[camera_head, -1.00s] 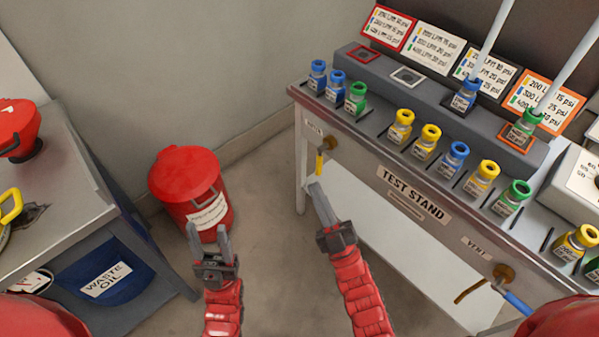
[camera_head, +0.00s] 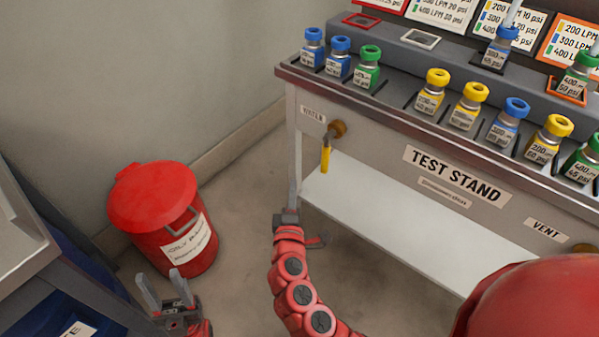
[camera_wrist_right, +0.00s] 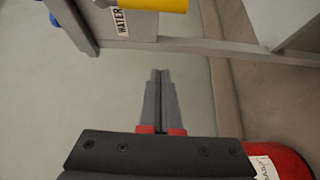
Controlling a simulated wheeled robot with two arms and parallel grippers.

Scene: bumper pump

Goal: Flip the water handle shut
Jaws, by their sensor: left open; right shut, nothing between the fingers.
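The water handle (camera_head: 325,160) is yellow and hangs straight down from a brass valve (camera_head: 338,129) beside the WATER label on the test stand's front. My right gripper (camera_head: 293,186) is shut and empty, pointing upward, a little left of and below the handle and apart from it. In the right wrist view, the shut fingertips (camera_wrist_right: 160,72) are below the yellow handle (camera_wrist_right: 158,4), which is cut off by the top edge. The WATER label (camera_wrist_right: 121,23) shows next to it. My left gripper (camera_head: 163,276) is open and empty at the lower left, near the red bin.
The test stand (camera_head: 400,165) has a metal front, a white lower shelf (camera_head: 385,205) and a leg (camera_head: 292,150) close to my right gripper. Several capped bottles stand on top. A red lidded bin (camera_head: 180,245) stands left on the floor. A metal table (camera_head: 22,225) is at far left.

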